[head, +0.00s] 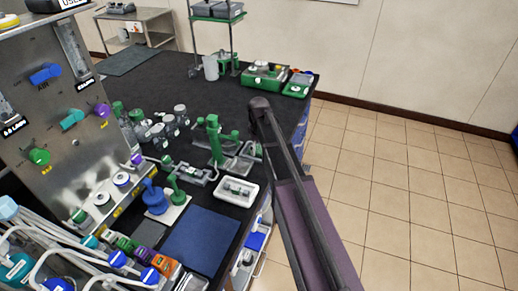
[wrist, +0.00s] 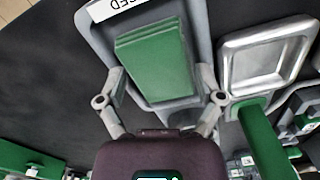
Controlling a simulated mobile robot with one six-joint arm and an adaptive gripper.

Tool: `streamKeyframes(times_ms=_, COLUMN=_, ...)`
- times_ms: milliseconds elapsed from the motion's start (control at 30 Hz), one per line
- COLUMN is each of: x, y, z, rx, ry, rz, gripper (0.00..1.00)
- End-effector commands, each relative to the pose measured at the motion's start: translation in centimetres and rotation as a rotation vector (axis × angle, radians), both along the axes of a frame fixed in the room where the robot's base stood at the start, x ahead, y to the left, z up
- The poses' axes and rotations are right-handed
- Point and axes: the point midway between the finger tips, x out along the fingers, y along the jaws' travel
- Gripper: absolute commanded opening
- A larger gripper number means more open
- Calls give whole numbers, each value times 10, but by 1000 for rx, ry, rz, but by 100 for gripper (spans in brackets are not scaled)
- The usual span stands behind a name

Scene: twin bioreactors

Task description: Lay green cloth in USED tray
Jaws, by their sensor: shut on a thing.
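The green cloth (wrist: 155,62) is a folded, layered rectangle between the two fingers of my gripper (wrist: 163,84) in the wrist view. My gripper is shut on it, with one finger at each side. The grey USED tray (wrist: 199,38) lies behind and around the cloth in that view, its white label at the top partly cut off. The cloth overlaps the tray's inside; I cannot tell whether it touches the floor of the tray. My gripper and the cloth do not show there.
A shiny metal tray (wrist: 231,70) stands close to the right of the USED tray, with a green upright part (wrist: 265,140) in front. In the head view, the black bench (head: 150,85) holds bottles, green fixtures and a white tray (head: 222,199).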

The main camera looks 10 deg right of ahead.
Motion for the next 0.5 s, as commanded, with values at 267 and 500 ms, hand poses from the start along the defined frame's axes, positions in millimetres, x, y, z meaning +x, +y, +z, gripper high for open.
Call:
streamKeyframes(times_ms=267, x=0, y=0, z=-2, rx=0, ry=0, rz=0, gripper=100)
streamKeyframes(times_ms=500, x=0, y=0, z=-2, rx=0, ry=0, rz=0, gripper=100)
